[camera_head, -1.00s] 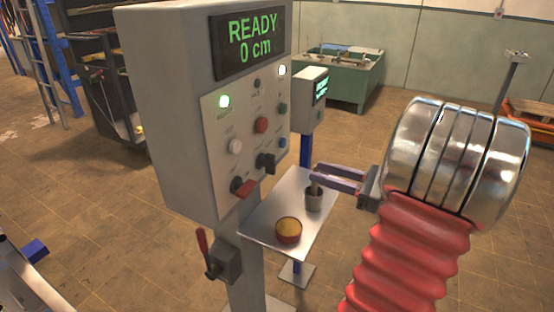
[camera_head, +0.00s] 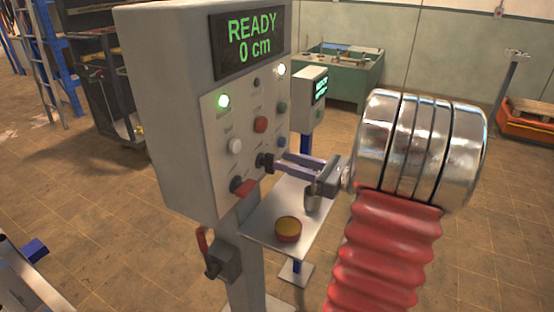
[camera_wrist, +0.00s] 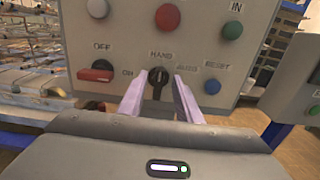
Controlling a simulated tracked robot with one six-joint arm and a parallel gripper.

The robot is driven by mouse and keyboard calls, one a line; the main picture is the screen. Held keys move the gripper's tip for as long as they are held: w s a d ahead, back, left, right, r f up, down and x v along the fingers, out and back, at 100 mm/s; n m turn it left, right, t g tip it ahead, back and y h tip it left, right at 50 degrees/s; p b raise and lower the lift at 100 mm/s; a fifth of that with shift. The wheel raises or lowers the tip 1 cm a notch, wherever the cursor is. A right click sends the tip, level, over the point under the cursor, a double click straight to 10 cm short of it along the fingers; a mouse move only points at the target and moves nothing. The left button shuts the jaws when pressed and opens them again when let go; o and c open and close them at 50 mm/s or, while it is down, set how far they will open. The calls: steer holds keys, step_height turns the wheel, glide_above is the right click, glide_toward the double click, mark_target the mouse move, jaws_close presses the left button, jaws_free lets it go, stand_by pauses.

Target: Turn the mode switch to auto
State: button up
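The mode switch (camera_wrist: 157,78) is a black knob on the front of the grey control box. In the wrist view it stands upright under the label HAND, with AUTO printed to its right. In the head view it shows as a dark knob (camera_head: 262,160) at the tips of my fingers. My gripper (camera_wrist: 160,92) is open, with one pale purple finger on each side of the knob. Gaps show between knob and fingers. The gripper also shows in the head view (camera_head: 285,165), reaching the panel from the right.
A red switch (camera_wrist: 96,71) marked OFF sits left of the knob, and a blue button (camera_wrist: 212,86) sits to its right. The display (camera_head: 250,38) reads READY, 0 cm.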

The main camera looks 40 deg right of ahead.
mark_target(274, 158)
steer(key=shift+x, duration=2)
steer(key=shift+s, duration=0.1)
jaws_close()
